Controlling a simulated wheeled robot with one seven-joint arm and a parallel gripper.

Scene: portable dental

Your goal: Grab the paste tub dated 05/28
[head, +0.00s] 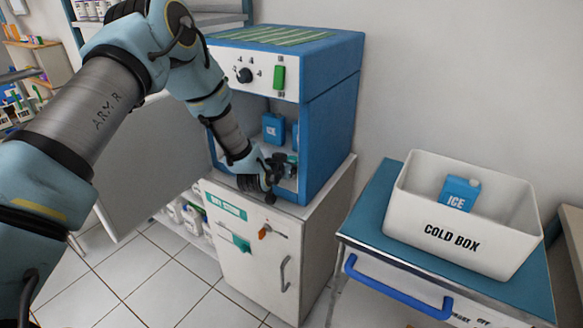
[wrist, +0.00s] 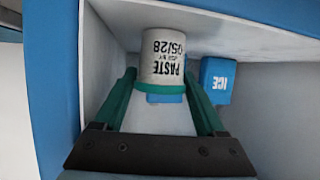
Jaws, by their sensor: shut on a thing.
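The paste tub (wrist: 163,62) is white with a teal band, and its label reads PASTE, USE BY 05/28, upside down in the wrist view. My gripper (wrist: 160,80) has its two green fingers on either side of the tub and is shut on it. In the head view my gripper (head: 282,165) reaches into the open blue cabinet (head: 331,130), low in its opening. The tub is mostly hidden there by my gripper.
Blue ice packs (head: 273,128) stand behind in the cabinet; one marked ICE (wrist: 217,80) is right of the tub. The cabinet's side walls and top are close around my gripper. A white cold box (head: 455,238) with an ice pack (head: 459,193) stands on a cart at right.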

